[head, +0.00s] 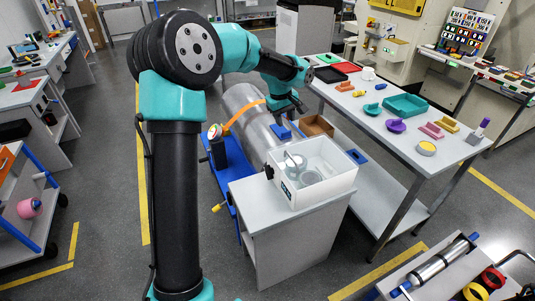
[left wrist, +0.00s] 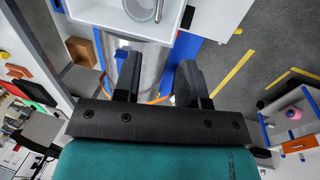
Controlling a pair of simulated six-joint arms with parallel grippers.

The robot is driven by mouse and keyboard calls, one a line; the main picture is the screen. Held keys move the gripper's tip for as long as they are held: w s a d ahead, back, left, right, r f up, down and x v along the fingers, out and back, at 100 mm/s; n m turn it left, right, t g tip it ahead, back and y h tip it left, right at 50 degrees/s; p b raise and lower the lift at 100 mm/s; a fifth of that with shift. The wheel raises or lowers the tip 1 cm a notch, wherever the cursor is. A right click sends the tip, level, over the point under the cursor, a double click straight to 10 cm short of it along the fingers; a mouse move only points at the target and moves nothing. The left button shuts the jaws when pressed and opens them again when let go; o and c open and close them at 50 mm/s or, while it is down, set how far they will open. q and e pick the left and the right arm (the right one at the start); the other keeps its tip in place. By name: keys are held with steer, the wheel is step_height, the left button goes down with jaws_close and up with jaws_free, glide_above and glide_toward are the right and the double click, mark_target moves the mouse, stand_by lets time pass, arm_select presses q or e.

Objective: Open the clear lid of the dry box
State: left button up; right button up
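The dry box (head: 312,200) is a white open-looking tub on a grey cabinet, with a black latch-like part (head: 268,172) on its left side. Its clear lid is hard to make out; I cannot tell its exact position. Round clear shapes and a thin metal handle-like piece (head: 297,161) show at the top. The box (left wrist: 90,14) also shows at the top of the left wrist view. My left gripper (head: 286,112) is behind the box, above a metal cylinder, apart from the box. In the left wrist view its fingers (left wrist: 157,78) are spread with nothing held. My right gripper is out of view.
The large metal cylinder (head: 240,105) with an orange strap lies on a blue frame behind the box. A brown open box (head: 316,125) stands beside it. A long table (head: 440,160) with trays and bowls stands to the right.

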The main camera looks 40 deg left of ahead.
mark_target(290, 157)
arm_select(q)
steer(key=shift+s+d+f, duration=0.1)
steer(key=shift+f, duration=0.05)
steer(key=w+f, duration=0.1)
steer(key=f, duration=0.4)
steer(key=w+d+f, duration=0.1)
steer(key=f, duration=0.5)
steer(key=w+f, duration=0.1)
steer(key=f, duration=0.5)
steer(key=shift+d, duration=0.3)
jaws_close()
